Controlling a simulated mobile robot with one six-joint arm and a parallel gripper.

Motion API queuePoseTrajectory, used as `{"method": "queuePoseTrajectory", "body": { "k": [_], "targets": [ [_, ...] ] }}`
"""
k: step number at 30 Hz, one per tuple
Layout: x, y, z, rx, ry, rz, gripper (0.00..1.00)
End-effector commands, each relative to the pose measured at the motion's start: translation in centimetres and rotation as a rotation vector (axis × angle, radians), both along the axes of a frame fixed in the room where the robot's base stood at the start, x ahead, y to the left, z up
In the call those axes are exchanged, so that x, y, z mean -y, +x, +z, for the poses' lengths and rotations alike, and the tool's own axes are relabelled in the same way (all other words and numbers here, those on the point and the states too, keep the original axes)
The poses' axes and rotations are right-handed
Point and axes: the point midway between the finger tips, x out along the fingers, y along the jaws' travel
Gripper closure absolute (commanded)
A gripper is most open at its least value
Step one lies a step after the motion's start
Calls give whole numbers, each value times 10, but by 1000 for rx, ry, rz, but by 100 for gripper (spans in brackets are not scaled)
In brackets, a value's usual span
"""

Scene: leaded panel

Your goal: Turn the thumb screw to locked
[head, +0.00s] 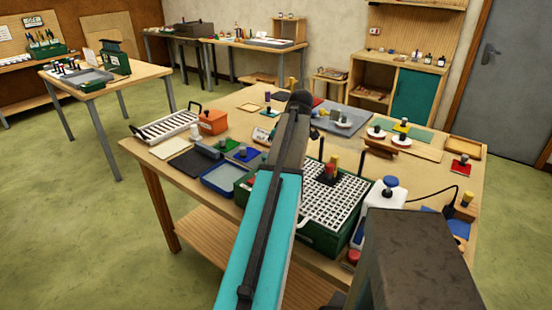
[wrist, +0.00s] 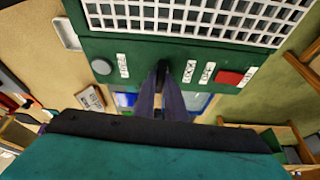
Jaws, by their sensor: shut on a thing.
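The green box (wrist: 150,48) with a white grid top fills the upper part of the wrist view. It also shows in the head view (head: 268,222), partly behind my arm. My gripper (wrist: 163,82) is at its front face, shut on the dark thumb screw (wrist: 163,66). The screw sits between a label that seems to read FREE (wrist: 123,66) and a LOCK label (wrist: 189,70). The fingers cover most of the screw, so I cannot tell which way it points. My gripper is hidden in the head view.
A grey round knob (wrist: 101,66) is left of the screw and a red switch (wrist: 229,77) is right of it. In the head view, a blue tray (head: 222,180) and a white bottle with a blue cap (head: 390,182) stand near the box.

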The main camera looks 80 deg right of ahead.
Motion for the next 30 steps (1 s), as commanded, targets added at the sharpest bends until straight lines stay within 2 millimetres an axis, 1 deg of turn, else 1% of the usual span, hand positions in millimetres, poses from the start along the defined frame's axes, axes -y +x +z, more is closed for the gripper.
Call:
{"method": "queuePoseTrajectory", "body": {
  "k": [1,6,20,21,24,30],
  "targets": [
    [4,5,2,10,-9,24,100],
    [3,5,2,9,-8,75,100],
    [3,5,1,10,-8,94,100],
    [2,5,1,10,-8,94,86],
    [2,5,1,9,-6,93,70],
    [1,3,1,6,-3,90,70]
  ]
}}
